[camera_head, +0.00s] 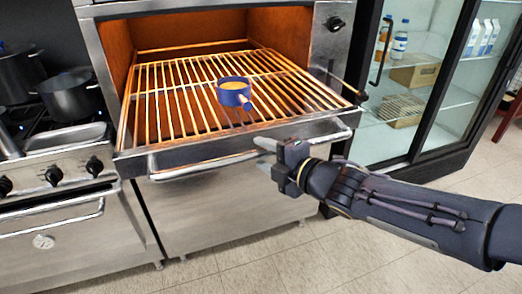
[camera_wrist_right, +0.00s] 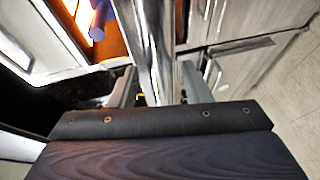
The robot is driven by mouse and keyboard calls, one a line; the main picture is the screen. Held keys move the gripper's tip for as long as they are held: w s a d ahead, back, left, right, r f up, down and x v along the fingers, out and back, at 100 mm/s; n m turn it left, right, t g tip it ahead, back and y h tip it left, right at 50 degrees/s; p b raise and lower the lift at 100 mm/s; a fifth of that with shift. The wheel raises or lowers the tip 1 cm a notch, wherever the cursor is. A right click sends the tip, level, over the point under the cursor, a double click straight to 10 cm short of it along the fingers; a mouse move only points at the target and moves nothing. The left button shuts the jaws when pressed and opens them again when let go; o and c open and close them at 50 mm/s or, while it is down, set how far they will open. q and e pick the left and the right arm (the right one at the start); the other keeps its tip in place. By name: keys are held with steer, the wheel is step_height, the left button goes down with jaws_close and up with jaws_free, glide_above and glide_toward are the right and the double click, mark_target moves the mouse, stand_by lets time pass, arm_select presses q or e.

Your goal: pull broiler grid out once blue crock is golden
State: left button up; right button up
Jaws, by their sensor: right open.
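The broiler grid (camera_head: 175,109) sits in the open broiler, its bars lit orange, with a steel front rail and handle bar (camera_head: 205,165). The blue crock (camera_head: 234,99) stands upright on the grid, its short handle toward the front right. Its contents look golden-orange. My right gripper (camera_head: 263,156) is open at the handle bar, right of its middle. In the right wrist view, a steel bar (camera_wrist_right: 155,50) runs between the open fingers (camera_wrist_right: 158,88); contact is unclear. A blue part at that view's top left seems to be the crock. My left gripper is not in view.
A stove with dark pots (camera_head: 72,96) and knobs stands at the left. A glass-door fridge (camera_head: 415,90) with bottles and boxes stands at the right. A dark-tipped lever (camera_head: 358,95) projects beside the grid's right corner. Tiled floor (camera_head: 270,265) in front is clear.

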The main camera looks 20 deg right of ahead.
steer(key=p+v, duration=0.1)
steer(key=v, duration=0.4)
steer(key=shift+w+r+p, duration=0.1)
steer(key=shift+r+p, duration=0.15)
steer(key=shift+p, duration=0.15)
steer(key=shift+s+d+f, duration=0.1)
steer(key=shift+s+d, duration=0.1)
steer(key=shift+s, duration=0.45)
steer(key=s+d+f+m+g+h+p, duration=0.2)
steer(key=s+d+m+g+h+p, duration=0.4)
steer(key=m, duration=1)
steer(key=s+a+f+m+g+y, duration=0.1)
steer(key=s+a+m, duration=0.1)
steer(key=s+m, duration=0.2)
steer(key=s+a+f+m+g+y, duration=0.1)
steer(key=s+a+m+g+y, duration=0.1)
steer(key=s, duration=0.5)
steer(key=shift+s+a+f+m, duration=0.2)
steer(key=shift+s+a+m, duration=0.1)
steer(key=shift+a+m, duration=0.55)
